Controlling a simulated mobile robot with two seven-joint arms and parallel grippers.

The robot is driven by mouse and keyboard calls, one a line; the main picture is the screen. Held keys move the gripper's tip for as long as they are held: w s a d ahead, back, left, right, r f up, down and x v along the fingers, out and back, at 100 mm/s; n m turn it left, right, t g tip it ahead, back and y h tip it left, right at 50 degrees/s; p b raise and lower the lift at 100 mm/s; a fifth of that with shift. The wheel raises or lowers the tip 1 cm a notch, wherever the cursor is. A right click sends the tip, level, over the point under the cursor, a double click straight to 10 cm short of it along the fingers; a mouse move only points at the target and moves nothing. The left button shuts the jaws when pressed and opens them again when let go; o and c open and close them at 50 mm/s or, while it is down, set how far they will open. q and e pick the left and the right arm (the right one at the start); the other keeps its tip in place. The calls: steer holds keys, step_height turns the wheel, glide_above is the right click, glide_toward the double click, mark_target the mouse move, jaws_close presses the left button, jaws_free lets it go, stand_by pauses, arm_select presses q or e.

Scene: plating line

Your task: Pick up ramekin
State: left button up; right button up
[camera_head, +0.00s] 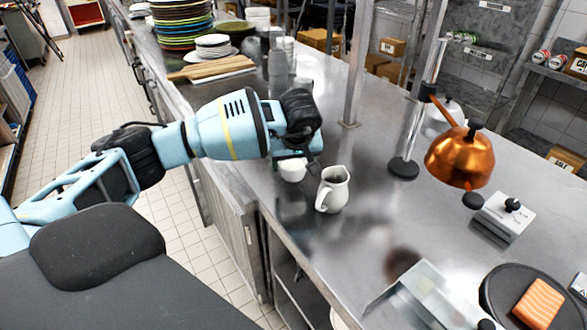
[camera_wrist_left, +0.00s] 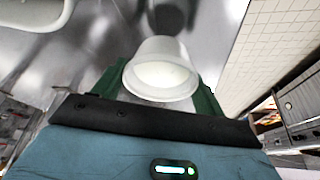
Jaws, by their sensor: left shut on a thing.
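The white ramekin (camera_head: 292,170) is at the near edge of the steel counter, just left of the white jug, in the head view. My left gripper (camera_head: 296,160) is over it and hides part of it. In the left wrist view the ramekin (camera_wrist_left: 160,70) sits between the two green fingers of my left gripper (camera_wrist_left: 160,92), which is shut on it. I cannot tell whether the ramekin touches the counter. My right gripper is not in view.
The white jug (camera_head: 333,189) stands close to the right of the ramekin. Stacked plates (camera_head: 183,22) and a wooden board (camera_head: 212,68) are at the back left.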

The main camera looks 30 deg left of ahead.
arm_select(q)
steer(key=s+a+r, duration=0.1)
steer(key=s, duration=1.5)
steer(key=shift+a+r, duration=0.15)
steer(key=shift+r, duration=0.05)
stand_by(0.6)
